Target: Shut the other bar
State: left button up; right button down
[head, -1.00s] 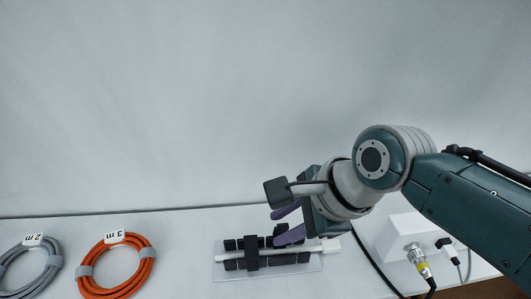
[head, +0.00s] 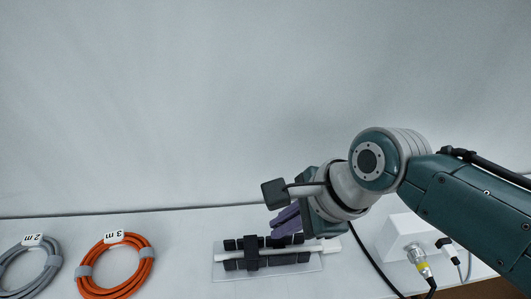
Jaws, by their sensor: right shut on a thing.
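A clear base plate (head: 219,272) lies on the table and carries several black blocks in two rows. A white rod (head: 232,256) runs lengthwise between the rows. One black bar (head: 251,252) crosses over the rod at the left-middle of the plate. My right gripper (head: 287,222) is over the right part of the plate, its purple fingers close together at the back row of blocks. It is shut on a dark part there, likely the other bar (head: 280,241), which the fingers mostly hide. My left gripper is not in view.
An orange cable coil (head: 84,284) tagged "3 m" and a grey coil (head: 55,262) tagged "2 m" lie at the left. A white box (head: 400,229) with a round connector (head: 417,255) and cables stands at the right. The table between coils and plate is clear.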

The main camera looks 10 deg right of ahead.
jog(key=shift+s, duration=0.15)
jog(key=shift+s+t+p, duration=0.1)
jog(key=shift+t+p, duration=0.25)
jog(key=shift+t, duration=0.05)
jog(key=shift+s+f+t+p, duration=0.15)
jog(key=shift+s+t+p, duration=0.15)
jog(key=shift+t, duration=0.2)
jog(key=shift+s+f+n+t, duration=0.25)
jog(key=shift+f+n+t, duration=0.15)
jog(key=shift+t, duration=0.2)
jog(key=t+b, duration=0.1)
jog(key=f+t+b, duration=0.1)
jog(key=shift+s+y+b, duration=0.3)
jog(key=shift+s+b, duration=0.1)
jog(key=shift+s+n+t+b, duration=0.1)
jog(key=shift+n+t+b, duration=0.3)
jog(key=shift+t+b, duration=0.3)
